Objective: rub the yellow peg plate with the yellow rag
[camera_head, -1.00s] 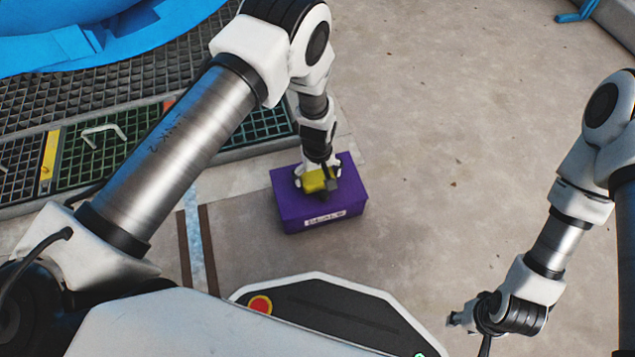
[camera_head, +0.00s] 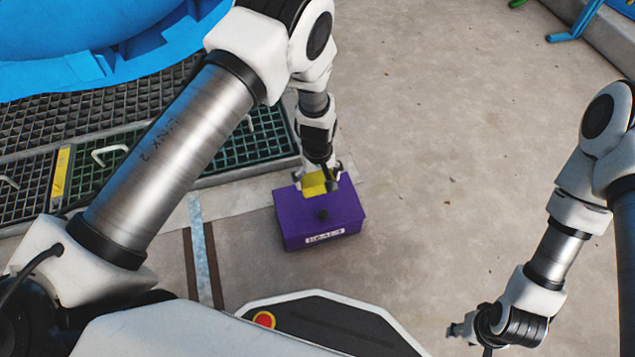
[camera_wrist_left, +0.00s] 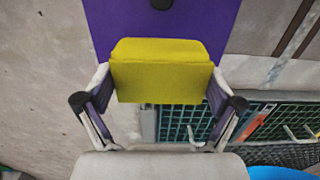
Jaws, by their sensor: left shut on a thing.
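The yellow rag (camera_head: 314,184), a thick folded pad, is held between the fingers of my left gripper (camera_head: 318,176), which is shut on it. The rag is at the back edge of a purple box; I cannot tell whether it touches the box. In the left wrist view the rag (camera_wrist_left: 160,72) spans the gap between both fingers, with the purple top beyond it. My right gripper (camera_head: 464,328) is at the lower right, away from the box, its jaw opening unclear. No yellow peg plate can be made out for sure; a narrow yellow strip (camera_head: 61,172) lies among the gratings.
The purple box (camera_head: 300,228) stands on the floor with a black knob on top and a white label in front. Green gratings (camera_head: 262,138) with white handles lie to the left, below a large blue vessel (camera_head: 60,40).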

